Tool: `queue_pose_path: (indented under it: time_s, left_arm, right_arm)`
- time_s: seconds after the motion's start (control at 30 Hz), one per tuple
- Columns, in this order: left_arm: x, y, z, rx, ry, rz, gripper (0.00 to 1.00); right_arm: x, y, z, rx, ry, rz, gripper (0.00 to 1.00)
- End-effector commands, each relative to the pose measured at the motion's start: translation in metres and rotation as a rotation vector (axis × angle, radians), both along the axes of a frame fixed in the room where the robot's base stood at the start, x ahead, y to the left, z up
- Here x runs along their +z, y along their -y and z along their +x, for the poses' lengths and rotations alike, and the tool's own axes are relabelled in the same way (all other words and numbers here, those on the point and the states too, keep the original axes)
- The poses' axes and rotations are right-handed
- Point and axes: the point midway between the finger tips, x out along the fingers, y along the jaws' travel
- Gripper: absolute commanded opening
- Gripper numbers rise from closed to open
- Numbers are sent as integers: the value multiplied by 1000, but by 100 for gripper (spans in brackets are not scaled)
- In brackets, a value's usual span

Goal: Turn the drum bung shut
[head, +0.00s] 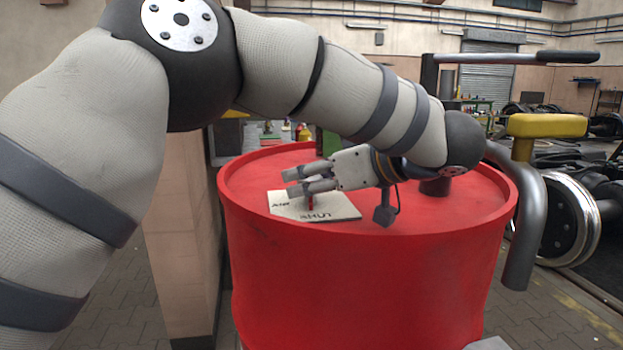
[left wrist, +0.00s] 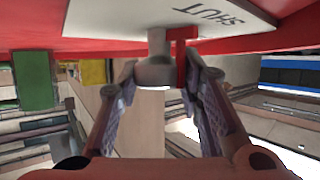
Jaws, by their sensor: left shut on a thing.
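The red drum (head: 365,275) stands upright in front of me. A white plate (head: 345,208) lies on its top, with the word SHUT on its near part and another, hard-to-read word on its left. My left gripper (head: 296,182) reaches in over the plate from the right. In the left wrist view, its fingers (left wrist: 160,75) are on either side of the drum bung (left wrist: 155,72), a grey round knob, and are shut on it. A red tab (left wrist: 183,60) beside the knob lies near the word SHUT. The fingers mostly hide the bung in the head view. My right gripper is not in view.
A grey pump with a curved spout (head: 527,235), a yellow part (head: 547,125) and a black-gripped crank (head: 568,57) stands at the drum's right side. A beige pillar (head: 180,240) is close on the left. Wheels (head: 560,220) stand farther right.

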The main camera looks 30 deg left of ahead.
Motion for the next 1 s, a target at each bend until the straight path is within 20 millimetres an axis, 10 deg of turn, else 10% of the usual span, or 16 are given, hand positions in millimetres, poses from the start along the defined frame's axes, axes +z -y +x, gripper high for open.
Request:
queue_pose_path:
  time_s: [0.9, 0.93, 1.0]
  left_arm:
    - [-3, -1, 0, 166, -6, 0, 5]
    - [-3, -1, 0, 166, -6, 0, 38]
    - [-3, -1, 0, 166, -5, -1, 52]
  right_arm:
    - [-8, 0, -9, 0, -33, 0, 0]
    - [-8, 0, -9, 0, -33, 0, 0]
    - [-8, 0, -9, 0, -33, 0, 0]
